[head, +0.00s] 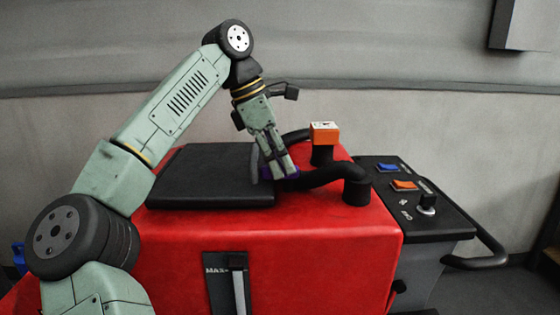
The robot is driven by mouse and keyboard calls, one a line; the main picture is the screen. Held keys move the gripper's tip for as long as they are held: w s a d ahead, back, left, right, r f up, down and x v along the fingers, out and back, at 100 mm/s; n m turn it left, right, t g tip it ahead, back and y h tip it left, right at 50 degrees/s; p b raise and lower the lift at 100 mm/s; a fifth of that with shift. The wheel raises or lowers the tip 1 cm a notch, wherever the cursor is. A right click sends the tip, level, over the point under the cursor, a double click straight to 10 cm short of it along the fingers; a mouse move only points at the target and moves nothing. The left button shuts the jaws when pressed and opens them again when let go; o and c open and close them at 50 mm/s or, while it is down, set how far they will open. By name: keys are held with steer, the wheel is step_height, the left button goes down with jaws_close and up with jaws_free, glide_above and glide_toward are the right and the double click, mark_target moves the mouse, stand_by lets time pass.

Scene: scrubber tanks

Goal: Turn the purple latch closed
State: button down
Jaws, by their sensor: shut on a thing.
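The purple latch (294,174) shows as a small patch of purple at the right edge of the black lid (215,180), on top of the red scrubber tank. My gripper (284,172) reaches down from above, and its fingers are shut on the latch. The fingers cover most of the latch, so its exact angle is hidden. The lid lies flat on the tank.
A black hose (330,174) curves just right of my gripper. An orange-topped block (323,133) stands behind it. A black control panel (410,200) with blue and orange switches and a knob lies to the right, beside a black handle (485,250). A grey wall is behind.

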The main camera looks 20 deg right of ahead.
mark_target(266, 166)
stand_by(0.4)
steer(key=c, duration=1.5)
jaws_free()
steer(key=shift+o, duration=0.2)
steer(key=v, duration=0.7)
steer(key=shift+r, duration=0.25)
steer(key=shift+f, duration=0.1)
